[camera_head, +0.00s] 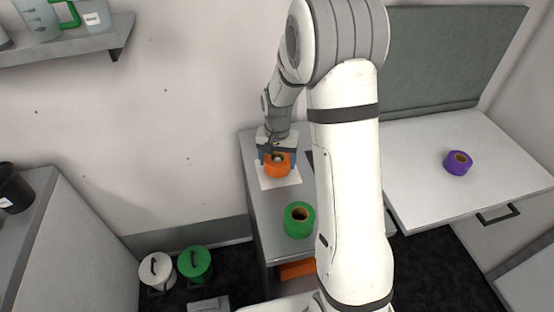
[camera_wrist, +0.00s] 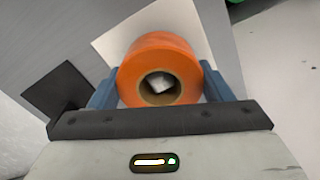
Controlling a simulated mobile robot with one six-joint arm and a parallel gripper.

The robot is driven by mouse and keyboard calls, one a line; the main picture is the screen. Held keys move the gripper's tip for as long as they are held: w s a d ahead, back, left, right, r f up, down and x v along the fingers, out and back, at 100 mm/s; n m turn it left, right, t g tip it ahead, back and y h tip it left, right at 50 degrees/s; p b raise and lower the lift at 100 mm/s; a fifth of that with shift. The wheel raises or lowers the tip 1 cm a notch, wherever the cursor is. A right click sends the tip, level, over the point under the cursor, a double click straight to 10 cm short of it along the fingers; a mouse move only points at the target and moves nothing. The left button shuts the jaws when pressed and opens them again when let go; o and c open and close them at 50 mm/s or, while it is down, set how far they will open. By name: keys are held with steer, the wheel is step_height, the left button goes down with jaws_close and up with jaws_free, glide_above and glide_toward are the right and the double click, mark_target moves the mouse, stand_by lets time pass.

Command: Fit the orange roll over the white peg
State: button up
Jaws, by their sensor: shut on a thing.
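My gripper (camera_head: 277,157) is shut on the orange roll (camera_head: 278,170), with a blue finger on each side of it. In the wrist view, the orange roll (camera_wrist: 160,53) stands between the fingers of my gripper (camera_wrist: 158,88), its round hole facing the camera. A white, angular end, which looks like the white peg (camera_wrist: 160,82), shows inside the hole. The roll is over a white sheet or plate (camera_head: 287,182) on the grey bench. The roll hides the rest of the peg, and I cannot tell how far down the roll sits.
A green roll (camera_head: 299,220) lies on the grey bench (camera_head: 262,212), nearer the front. A purple roll (camera_head: 458,163) lies on the white table (camera_head: 420,190) at right. White (camera_head: 156,271) and green (camera_head: 195,264) lidded containers stand on the floor. A dark square (camera_wrist: 62,95) lies beside the white sheet.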

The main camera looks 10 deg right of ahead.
steer(key=shift+f+b, duration=0.45)
steer(key=shift+f, duration=0.15)
stand_by(0.3)
steer(key=o, duration=0.7)
steer(key=shift+o, duration=0.2)
steer(key=shift+r+p, duration=3.5)
steer(key=shift+r, duration=2)
steer(key=s+r+n+t, duration=0.2)
steer(key=s+r, duration=0.9)
steer(key=s+r+n+t, duration=0.1)
steer(key=s+r+n, duration=0.1)
steer(key=s, duration=1.1)
steer(key=shift+r+n+b, duration=0.3)
steer(key=shift+r+b, duration=0.1)
steer(key=shift+r, duration=0.5)
